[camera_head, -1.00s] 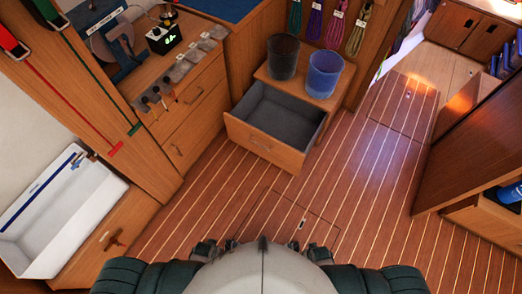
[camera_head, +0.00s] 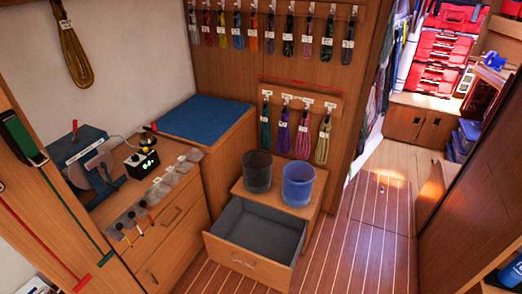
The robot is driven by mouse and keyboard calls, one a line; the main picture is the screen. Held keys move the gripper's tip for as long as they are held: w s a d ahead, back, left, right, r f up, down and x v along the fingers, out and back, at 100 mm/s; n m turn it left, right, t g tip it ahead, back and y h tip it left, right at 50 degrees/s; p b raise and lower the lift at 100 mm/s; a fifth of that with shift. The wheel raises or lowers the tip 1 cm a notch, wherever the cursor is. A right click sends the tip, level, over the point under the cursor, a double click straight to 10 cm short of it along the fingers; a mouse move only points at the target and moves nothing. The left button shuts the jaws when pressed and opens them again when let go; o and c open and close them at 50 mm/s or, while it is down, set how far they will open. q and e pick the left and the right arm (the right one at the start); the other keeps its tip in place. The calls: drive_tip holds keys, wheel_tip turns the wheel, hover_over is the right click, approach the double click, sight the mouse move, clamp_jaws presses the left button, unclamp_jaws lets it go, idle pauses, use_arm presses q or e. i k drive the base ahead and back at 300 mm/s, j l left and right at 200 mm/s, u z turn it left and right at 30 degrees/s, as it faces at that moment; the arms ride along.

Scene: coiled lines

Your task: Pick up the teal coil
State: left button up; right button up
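A dark teal-green coil (camera_head: 265,126) hangs at the left end of the lower hook rack (camera_head: 300,91) on the wooden wall, with a white tag near its top. To its right on the same rack hang a purple coil (camera_head: 282,131), a magenta coil (camera_head: 303,134) and a yellow-green coil (camera_head: 323,140). Neither of my grippers shows in the head view.
An upper rack (camera_head: 270,5) holds several more coils. Below the lower rack, a black bucket (camera_head: 257,172) and a blue bucket (camera_head: 298,184) stand on a cabinet with an open drawer (camera_head: 252,254). A blue-topped counter (camera_head: 205,117) is left. Clear floor (camera_head: 365,245) lies right.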

sight(265, 120)
drive_tip(key=k, duration=0.6)
drive_tip(key=u, duration=1.85)
drive_tip(key=l+u, duration=0.3)
drive_tip(key=l, duration=0.15)
drive_tip(key=k+l+u, duration=0.25)
drive_tip(key=l, duration=0.2)
drive_tip(key=l+u, duration=0.3)
drive_tip(key=l, duration=0.15)
drive_tip(key=k+l+u, duration=0.25)
drive_tip(key=i+l, duration=0.05)
drive_tip(key=l, duration=0.1)
